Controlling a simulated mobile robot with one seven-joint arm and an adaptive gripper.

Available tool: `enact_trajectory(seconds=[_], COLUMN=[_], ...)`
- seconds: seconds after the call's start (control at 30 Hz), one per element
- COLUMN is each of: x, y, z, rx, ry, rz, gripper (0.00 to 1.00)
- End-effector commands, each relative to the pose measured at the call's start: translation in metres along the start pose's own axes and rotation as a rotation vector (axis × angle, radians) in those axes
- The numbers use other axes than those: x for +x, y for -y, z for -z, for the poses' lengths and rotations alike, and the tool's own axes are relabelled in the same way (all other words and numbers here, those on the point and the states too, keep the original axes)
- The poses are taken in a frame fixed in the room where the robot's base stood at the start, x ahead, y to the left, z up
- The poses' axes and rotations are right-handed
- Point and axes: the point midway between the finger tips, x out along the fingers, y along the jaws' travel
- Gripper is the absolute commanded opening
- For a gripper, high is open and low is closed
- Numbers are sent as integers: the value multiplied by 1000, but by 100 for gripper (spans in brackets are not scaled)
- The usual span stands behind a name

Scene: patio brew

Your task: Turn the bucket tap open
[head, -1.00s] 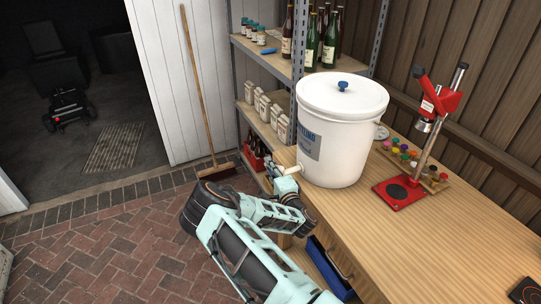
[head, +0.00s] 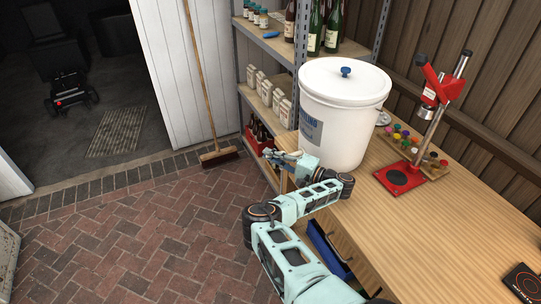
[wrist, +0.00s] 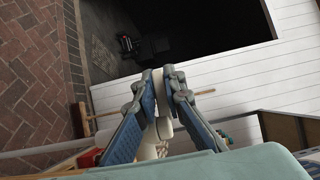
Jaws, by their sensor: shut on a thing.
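The white bucket (head: 340,125) with a white lid and blue knob stands upright at the far left corner of the workbench. My gripper (head: 284,155) is low at the bucket's left side, in front of where its tap sits; in the head view the arm hides most of the tap. In the wrist view my gripper (wrist: 161,76) has its fingertips close together. A cream-coloured part, seemingly the tap (wrist: 164,127), shows between the fingers. The tap's lever position cannot be made out.
The workbench (head: 440,235) carries a red bottle capper (head: 405,175) and a rack of coloured caps (head: 428,160). A metal shelf (head: 262,75) with bottles and cartons stands behind. A broom (head: 205,100) leans on the white wall. The brick floor at left is clear.

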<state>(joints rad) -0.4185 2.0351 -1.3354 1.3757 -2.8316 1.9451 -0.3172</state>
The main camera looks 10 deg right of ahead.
Motion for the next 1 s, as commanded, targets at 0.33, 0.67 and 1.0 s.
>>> enact_trajectory(seconds=[0.33, 0.67, 1.0], x=[-4, -4, -4], y=[-1, 0, 0], z=[-3, -3, -3], rx=[0, -1, -2], ry=[109, 122, 121], rz=[-1, 0, 0], gripper=[0, 0, 28])
